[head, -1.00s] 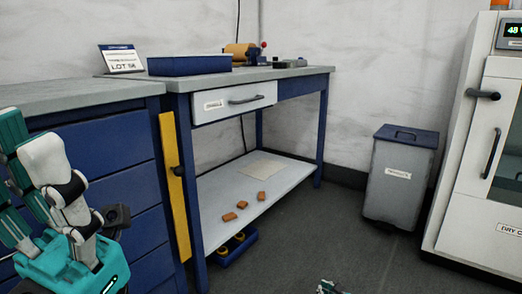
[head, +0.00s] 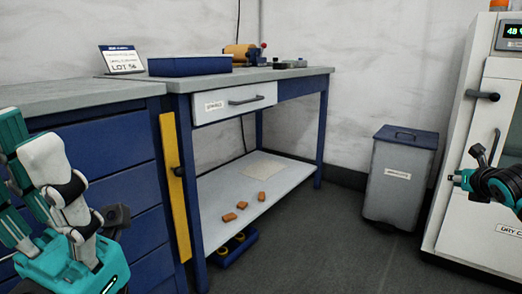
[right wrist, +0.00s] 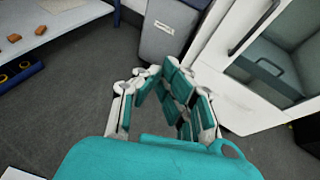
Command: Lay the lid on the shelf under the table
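The lid (head: 407,133) is dark blue with a bar handle and sits on top of the grey bin (head: 395,190) at the right. The table's pale lower shelf (head: 215,200) holds several copper-coloured pieces and a light sheet. My right gripper (head: 464,178) is to the right of the bin and lower than the lid in the head view, apart from both. In the right wrist view its fingers (right wrist: 161,82) have a gap between them and hold nothing. My left gripper (head: 35,170) is close by at the left edge, seen side-on; its opening is unclear.
The light sheet (head: 262,166) lies towards the shelf's back right, the copper-coloured pieces (head: 241,206) nearer its front. A blue tray (head: 233,248) stands on the floor under the shelf. A white cabinet (head: 470,235) stands right of the bin. The floor between table and bin is clear.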

